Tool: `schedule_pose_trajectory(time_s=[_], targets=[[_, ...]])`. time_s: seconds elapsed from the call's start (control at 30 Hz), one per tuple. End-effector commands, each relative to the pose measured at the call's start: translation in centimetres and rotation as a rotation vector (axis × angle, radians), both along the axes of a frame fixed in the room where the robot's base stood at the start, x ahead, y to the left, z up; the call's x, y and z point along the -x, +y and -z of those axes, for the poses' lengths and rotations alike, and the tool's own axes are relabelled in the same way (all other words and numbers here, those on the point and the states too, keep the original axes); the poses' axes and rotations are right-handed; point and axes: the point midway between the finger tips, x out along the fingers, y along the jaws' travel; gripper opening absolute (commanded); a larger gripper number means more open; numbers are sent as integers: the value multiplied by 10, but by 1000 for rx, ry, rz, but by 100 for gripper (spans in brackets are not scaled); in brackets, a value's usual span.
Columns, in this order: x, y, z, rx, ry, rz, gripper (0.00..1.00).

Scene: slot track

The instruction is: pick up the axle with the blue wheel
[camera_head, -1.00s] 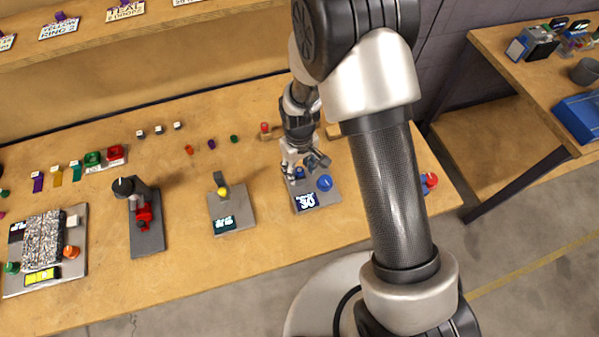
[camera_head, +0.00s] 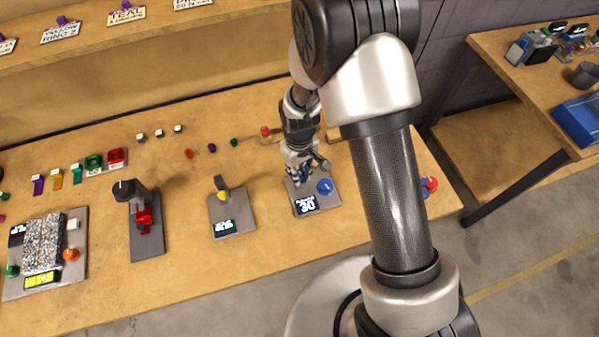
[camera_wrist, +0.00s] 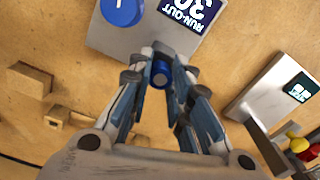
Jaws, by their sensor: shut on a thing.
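The gauge plate (camera_head: 329,197) is grey, with a round blue knob (camera_head: 325,186) and a dark "RUN-OUT 30" display (camera_head: 305,205). In the wrist view the blue wheel (camera_wrist: 161,74) shows between the fingertips, at the near edge of the gauge plate (camera_wrist: 120,42). My gripper (camera_wrist: 162,62) is shut on it, pointing down at the plate. The axle itself is hidden by the fingers. In the head view the gripper (camera_head: 299,180) is at the plate's back left part. I cannot tell whether the wheel touches the plate.
Small coloured pieces lie behind on the table. Wooden blocks (camera_wrist: 28,80) lie near the gripper. The front table strip is clear.

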Motion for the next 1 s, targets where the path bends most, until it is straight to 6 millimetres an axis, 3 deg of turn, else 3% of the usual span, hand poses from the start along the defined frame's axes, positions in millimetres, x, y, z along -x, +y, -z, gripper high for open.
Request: schedule_pose_trajectory(time_s=[0.27,0.47,0.8,1.0], targets=[[-1,0,-25,-1,-3,0,2],[-1,0,-67,-1,-5,0,2],[-1,0,-157,-1,-5,0,2],[-1,0,-189,0,-2,0,2]])
